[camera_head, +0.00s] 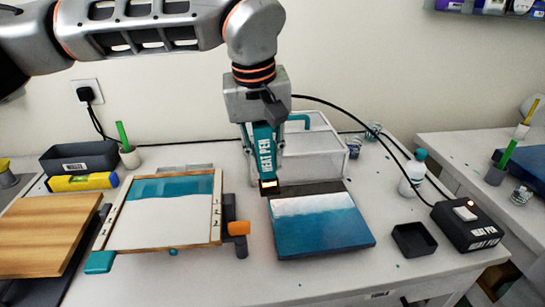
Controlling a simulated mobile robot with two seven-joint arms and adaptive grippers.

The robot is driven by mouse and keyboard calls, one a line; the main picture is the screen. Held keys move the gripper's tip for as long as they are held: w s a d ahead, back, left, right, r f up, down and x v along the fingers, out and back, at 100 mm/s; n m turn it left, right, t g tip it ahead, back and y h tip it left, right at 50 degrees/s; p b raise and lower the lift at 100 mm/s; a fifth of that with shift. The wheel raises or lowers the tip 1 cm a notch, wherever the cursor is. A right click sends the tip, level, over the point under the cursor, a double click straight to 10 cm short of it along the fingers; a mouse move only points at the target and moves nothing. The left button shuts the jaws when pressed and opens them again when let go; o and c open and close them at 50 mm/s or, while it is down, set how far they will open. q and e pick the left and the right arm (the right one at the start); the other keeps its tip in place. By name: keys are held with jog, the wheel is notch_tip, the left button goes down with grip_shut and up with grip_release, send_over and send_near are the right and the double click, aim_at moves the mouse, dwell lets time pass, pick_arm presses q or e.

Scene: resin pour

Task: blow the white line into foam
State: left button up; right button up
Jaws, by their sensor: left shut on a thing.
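My left gripper (262,112) comes down from the upper left, shut on the teal heat pen (264,150), which points down. The pen's dark tip with a lit spot is just above the far left corner of a painted panel (325,235). The panel is blue with a white line (312,205) across its upper part and a dark brown strip along its far edge. I cannot tell whether the tip touches the panel. A black cable runs from the pen to the heat pen base box (468,224) at right, which has a small orange light. My right gripper is not in view.
A framed board (218,209) with teal and white paint lies left of the panel, with an orange-handled clamp (239,228). A clear bin (325,150) stands behind the panel. A small black tray (414,240) and white bottle (412,178) stand right. A wooden board (45,235) lies far left.

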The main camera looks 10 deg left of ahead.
aim_at(254, 133)
pick_arm(q)
jog(key=shift+s+a, duration=0.25)
jog(key=shift+a, duration=0.5)
jog(key=shift+p+v, duration=0.45)
jog(key=shift+v, duration=0.35)
jog(key=shift+r+p, duration=0.45)
jog(key=shift+r, duration=0.05)
jog(key=shift+s+r+p, duration=0.2)
jog(key=shift+r+p, duration=0.25)
jog(key=shift+r, duration=0.05)
jog(key=shift+p+v, duration=1.15)
jog(key=shift+v, duration=0.05)
jog(key=shift+p+v, duration=1.2)
jog(key=shift+r, duration=0.1)
